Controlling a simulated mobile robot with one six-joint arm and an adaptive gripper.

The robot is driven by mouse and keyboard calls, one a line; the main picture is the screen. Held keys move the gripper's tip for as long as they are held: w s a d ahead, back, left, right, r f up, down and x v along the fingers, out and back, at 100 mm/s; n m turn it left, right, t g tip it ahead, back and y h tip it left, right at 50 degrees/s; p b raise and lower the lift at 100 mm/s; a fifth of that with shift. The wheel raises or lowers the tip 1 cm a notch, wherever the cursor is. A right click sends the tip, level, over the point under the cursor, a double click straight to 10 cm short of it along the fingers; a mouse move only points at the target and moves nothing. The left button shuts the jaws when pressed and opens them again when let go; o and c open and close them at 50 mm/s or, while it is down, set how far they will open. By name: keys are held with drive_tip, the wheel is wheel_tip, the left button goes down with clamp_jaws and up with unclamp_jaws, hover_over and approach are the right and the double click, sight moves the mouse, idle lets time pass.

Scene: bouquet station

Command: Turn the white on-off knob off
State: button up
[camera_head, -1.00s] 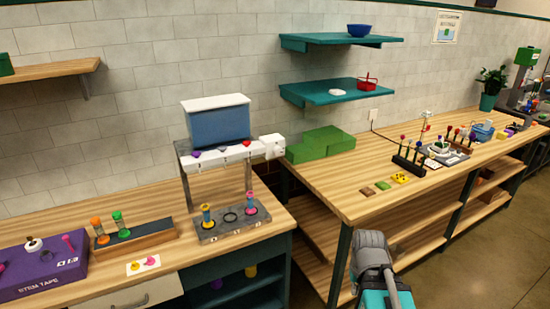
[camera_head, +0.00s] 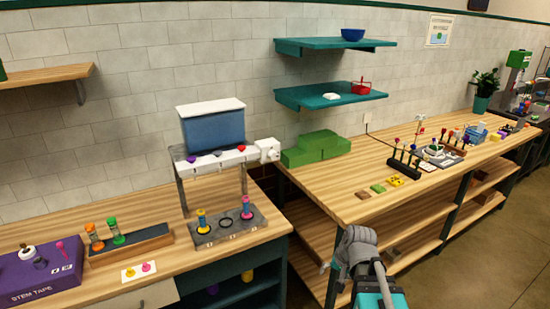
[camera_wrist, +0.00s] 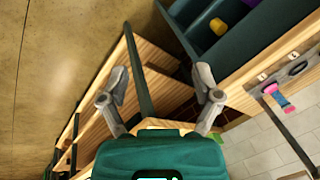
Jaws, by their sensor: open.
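A white frame (camera_head: 225,160) carries a blue tank (camera_head: 213,128) above the left counter in the head view. A white block (camera_head: 267,149) sits at the frame's right end, with a small round white knob (camera_head: 272,154) on its front; its setting is too small to read. My gripper (camera_wrist: 160,98) is open and empty in the wrist view, its two grey fingers spread wide. It points toward the gap between the two counters. It is apart from the knob, which I cannot make out in the wrist view.
Below the frame is a grey stand (camera_head: 229,226) with small coloured vials. A purple box (camera_head: 40,274) lies at left. The right counter (camera_head: 345,190) holds a green box (camera_head: 318,147) and several small items. The wrist view shows the floor (camera_wrist: 45,70) at left.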

drive_tip(key=w+a+r+m+t+y, duration=0.2)
drive_tip(key=w+a+r+m+y, duration=0.15)
drive_tip(key=w+a, duration=0.3)
drive_tip(key=m+t+y+p, duration=0.2)
drive_tip(key=m+t+y, duration=0.3)
drive_tip(key=m+t, duration=1.1)
approach(275, 157)
drive_tip(key=s+d+r+m+g, duration=0.3)
drive_tip(key=d+r+m+g, duration=0.1)
drive_tip(key=m+g, duration=0.1)
drive_tip(key=shift+w+a, duration=0.15)
drive_tip(key=x, duration=1.3)
drive_tip(key=shift+w+a+f, duration=0.15)
drive_tip(key=shift+w+f, duration=0.05)
drive_tip(key=shift+f, duration=0.15)
drive_tip(key=shift+c, duration=0.2)
drive_tip(key=c, duration=1.1)
